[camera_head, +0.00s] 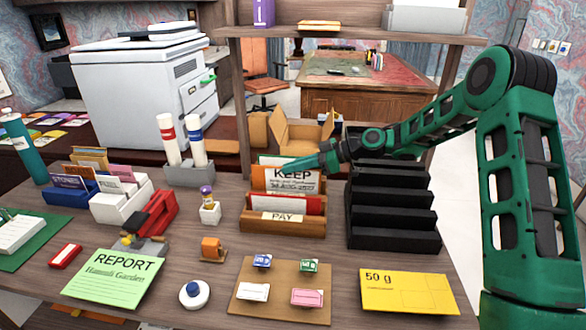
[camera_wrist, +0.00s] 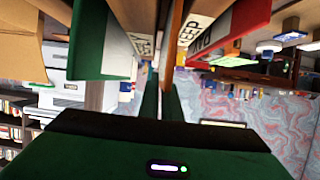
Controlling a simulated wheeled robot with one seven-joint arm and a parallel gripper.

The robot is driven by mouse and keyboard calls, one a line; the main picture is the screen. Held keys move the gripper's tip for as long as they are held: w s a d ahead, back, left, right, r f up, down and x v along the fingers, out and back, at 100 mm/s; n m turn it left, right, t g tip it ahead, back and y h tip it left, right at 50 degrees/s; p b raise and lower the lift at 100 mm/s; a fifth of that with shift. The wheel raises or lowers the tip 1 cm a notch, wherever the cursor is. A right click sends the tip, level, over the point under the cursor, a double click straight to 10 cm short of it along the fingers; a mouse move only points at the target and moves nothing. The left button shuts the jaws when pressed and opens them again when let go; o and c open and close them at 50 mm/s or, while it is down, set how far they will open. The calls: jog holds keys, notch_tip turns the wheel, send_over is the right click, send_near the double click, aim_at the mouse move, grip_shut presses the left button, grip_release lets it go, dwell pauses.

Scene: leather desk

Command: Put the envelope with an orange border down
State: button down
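An orange-edged piece with a white face lettered KEEP (camera_head: 291,181) stands upright in the wooden letter rack (camera_head: 283,224). I cannot tell for sure whether it is the orange-bordered envelope or a labelled divider. My gripper (camera_head: 322,160) is at the top of the rack, just behind and right of this piece. In the wrist view, the two dark fingers (camera_wrist: 160,98) are close together beneath a thin brown-orange edge (camera_wrist: 172,40). Whether they grip it is not clear. A green-edged piece (camera_head: 272,159) stands at the back, and shows large in the wrist view (camera_wrist: 106,40).
A red-edged envelope (camera_head: 285,203) stands in the front slot, marked PAY. A black stepped rack (camera_head: 392,208) is close on the right. A cardboard box (camera_head: 300,132) is behind. A yellow envelope (camera_head: 408,292) lies at the front right.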

jog(key=shift+f, duration=0.55)
jog(key=c, duration=2)
grip_release()
jog(key=shift+r, duration=0.1)
jog(key=shift+r, duration=0.3)
jog(key=v, duration=1.2)
jog(key=shift+r, duration=0.25)
